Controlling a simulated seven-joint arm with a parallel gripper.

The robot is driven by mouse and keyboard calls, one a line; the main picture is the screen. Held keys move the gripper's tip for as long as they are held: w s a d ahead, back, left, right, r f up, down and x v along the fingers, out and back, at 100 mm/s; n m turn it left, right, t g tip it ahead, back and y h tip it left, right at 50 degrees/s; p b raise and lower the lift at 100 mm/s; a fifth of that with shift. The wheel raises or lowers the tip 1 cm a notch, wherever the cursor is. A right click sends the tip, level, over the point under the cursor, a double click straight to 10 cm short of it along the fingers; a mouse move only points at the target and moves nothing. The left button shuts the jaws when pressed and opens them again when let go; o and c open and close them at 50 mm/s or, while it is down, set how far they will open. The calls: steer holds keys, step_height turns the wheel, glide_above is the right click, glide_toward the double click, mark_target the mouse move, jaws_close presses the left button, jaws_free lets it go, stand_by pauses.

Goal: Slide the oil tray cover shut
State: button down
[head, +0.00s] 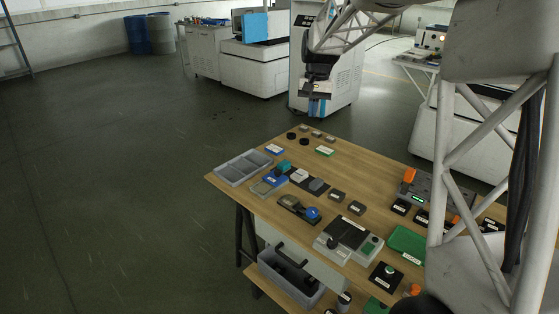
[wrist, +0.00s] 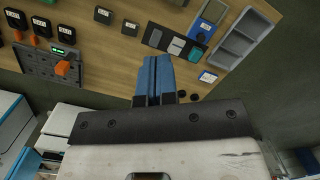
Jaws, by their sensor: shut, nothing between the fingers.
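My gripper (head: 318,107) has blue fingers pressed together with nothing between them. In the head view it hangs high, seen against the machines behind the workbench. In the wrist view the closed gripper (wrist: 153,80) points at the bench top and touches nothing. I cannot tell for certain which thing is the oil tray cover, since the labels are too small to read. A likely one is a grey box with a dark flat panel (head: 348,233) at the middle front of the bench. I cannot tell how far that panel is open. It is not clearly seen in the wrist view.
The wooden bench (head: 262,190) carries a grey compartment tray (head: 243,168), also in the wrist view (wrist: 242,38). A control panel with an orange knob (wrist: 62,68) and several small labelled blocks stand on it. A grey bin (head: 290,278) sits below. My arm hides the right end.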

steer(key=w+a+f+g, duration=0.1)
steer(key=w+a+f, duration=0.1)
steer(key=w+f, duration=0.45)
steer(key=w+a+f, duration=0.1)
steer(key=w+f, duration=0.2)
steer(key=w, duration=0.7)
steer(key=m+g, duration=0.1)
steer(key=g, duration=0.1)
glide_toward(281, 166)
steer(key=d+v, duration=0.1)
steer(key=v, duration=0.3)
steer(key=shift+y, duration=0.3)
steer(key=shift+f, duration=0.2)
steer(key=x, duration=0.9)
steer(key=shift+f, duration=0.1)
steer(key=shift+s+a+f, duration=0.15)
steer(key=shift+s+f, duration=0.05)
steer(key=shift+s, duration=0.2)
steer(key=shift+s+a, duration=0.25)
steer(key=shift+s, duration=0.55)
steer(key=shift+s+a, duration=0.3)
steer(key=shift+s, duration=0.55)
